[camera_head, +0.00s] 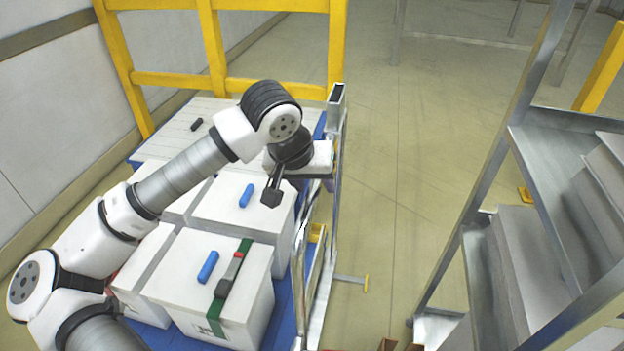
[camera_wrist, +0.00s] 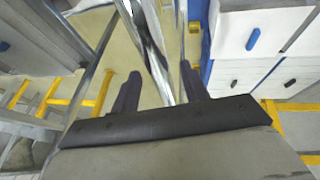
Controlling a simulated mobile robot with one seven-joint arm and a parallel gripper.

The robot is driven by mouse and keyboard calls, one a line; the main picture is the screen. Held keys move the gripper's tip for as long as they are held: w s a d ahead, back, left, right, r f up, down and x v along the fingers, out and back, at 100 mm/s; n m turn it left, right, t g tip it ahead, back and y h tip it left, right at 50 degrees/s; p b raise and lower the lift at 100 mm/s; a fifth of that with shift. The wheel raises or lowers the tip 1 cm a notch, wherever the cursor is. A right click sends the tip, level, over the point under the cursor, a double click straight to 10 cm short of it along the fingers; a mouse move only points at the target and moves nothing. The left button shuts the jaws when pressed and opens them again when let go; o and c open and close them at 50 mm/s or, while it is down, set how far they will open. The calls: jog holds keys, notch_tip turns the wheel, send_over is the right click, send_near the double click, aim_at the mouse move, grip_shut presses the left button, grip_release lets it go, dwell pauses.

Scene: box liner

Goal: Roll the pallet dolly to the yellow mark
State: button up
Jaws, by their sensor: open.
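The dolly has a blue deck (camera_head: 285,325) loaded with white boxes (camera_head: 215,272), with a steel upright frame (camera_head: 333,135) along its right side. My gripper (camera_head: 328,174) is at that frame, above the boxes' right edge. In the wrist view my gripper (camera_wrist: 160,72) has its two dark fingers apart, with a shiny steel bar (camera_wrist: 155,45) showing between them. I cannot tell whether the fingers touch it. A small yellow patch (camera_head: 525,195) shows on the floor by the rack at right; I cannot tell whether it is the mark.
A steel rack (camera_head: 490,180) with grey sheets stands at right. A yellow rail frame (camera_head: 225,82) stands behind the dolly, and a wall (camera_head: 50,120) is at left. Open floor (camera_head: 410,140) lies between the dolly and the rack. Blue handles and a green strap (camera_head: 228,285) lie on the boxes.

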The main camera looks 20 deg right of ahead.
jog(key=shift+c, duration=0.4)
grip_shut()
jog(key=shift+d+f+b, duration=0.1)
jog(key=shift+f+b, duration=0.15)
jog(key=shift+b, duration=0.65)
jog(key=shift+s+b, duration=0.1)
jog(key=shift+b, duration=0.3)
jog(key=shift+s+d+r, duration=0.15)
jog(key=shift+r, duration=0.1)
jog(key=shift+o, duration=0.4)
grip_release()
jog(key=shift+d, duration=0.15)
